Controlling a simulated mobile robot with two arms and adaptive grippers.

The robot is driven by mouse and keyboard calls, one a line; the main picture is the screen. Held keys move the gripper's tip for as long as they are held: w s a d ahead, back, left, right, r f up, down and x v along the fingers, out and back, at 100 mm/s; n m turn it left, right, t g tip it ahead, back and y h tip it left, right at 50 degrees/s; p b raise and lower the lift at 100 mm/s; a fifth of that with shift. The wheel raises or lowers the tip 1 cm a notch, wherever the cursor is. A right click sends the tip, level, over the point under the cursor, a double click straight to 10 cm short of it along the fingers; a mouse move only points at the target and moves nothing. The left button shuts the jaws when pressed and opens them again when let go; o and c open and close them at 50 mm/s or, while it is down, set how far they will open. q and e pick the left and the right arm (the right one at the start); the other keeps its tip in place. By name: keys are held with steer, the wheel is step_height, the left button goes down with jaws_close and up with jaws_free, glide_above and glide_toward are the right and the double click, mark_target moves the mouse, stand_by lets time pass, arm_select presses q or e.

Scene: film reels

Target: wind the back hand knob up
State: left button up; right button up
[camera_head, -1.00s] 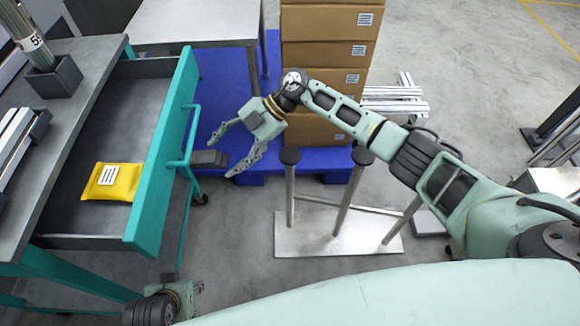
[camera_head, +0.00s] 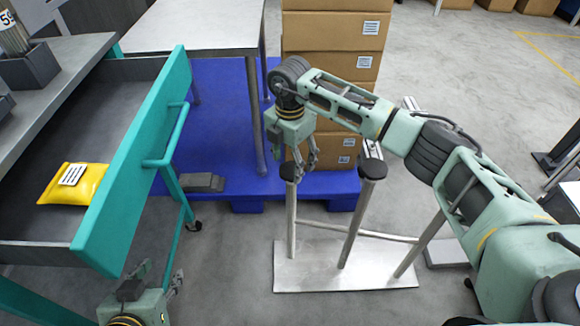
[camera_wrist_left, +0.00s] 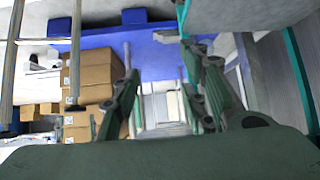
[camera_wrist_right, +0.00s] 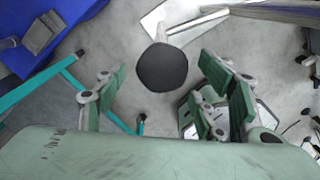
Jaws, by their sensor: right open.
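One is the left knob (camera_head: 289,171), the other the right knob (camera_head: 372,166); which one is the back knob I cannot tell. My right gripper (camera_head: 306,168) points down over the left knob, fingers apart. In the right wrist view one dark knob (camera_wrist_right: 162,68) shows from above, between the open fingers and apart from them. My left gripper (camera_head: 160,277) is low at the lower left of the head view, away from the stand. Its fingers are apart and empty in the left wrist view (camera_wrist_left: 163,75).
An open teal drawer (camera_head: 130,170) with a yellow packet (camera_head: 75,184) is at the left. Stacked cardboard boxes (camera_head: 332,80) stand on a blue pallet (camera_head: 230,150) behind the stand.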

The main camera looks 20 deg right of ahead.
arm_select(q)
steer(key=shift+w+d+r+t, duration=0.2)
steer(key=shift+w+r+t, duration=0.15)
steer(key=shift+w+r, duration=0.1)
steer(key=shift+w+d+r+t, duration=0.15)
steer(key=shift+w+r+t, duration=0.2)
steer(key=shift+w+r, duration=0.1)
arm_select(e)
steer(key=shift+f, duration=0.95)
steer(key=shift+r, duration=0.1)
steer(key=c, duration=1.1)
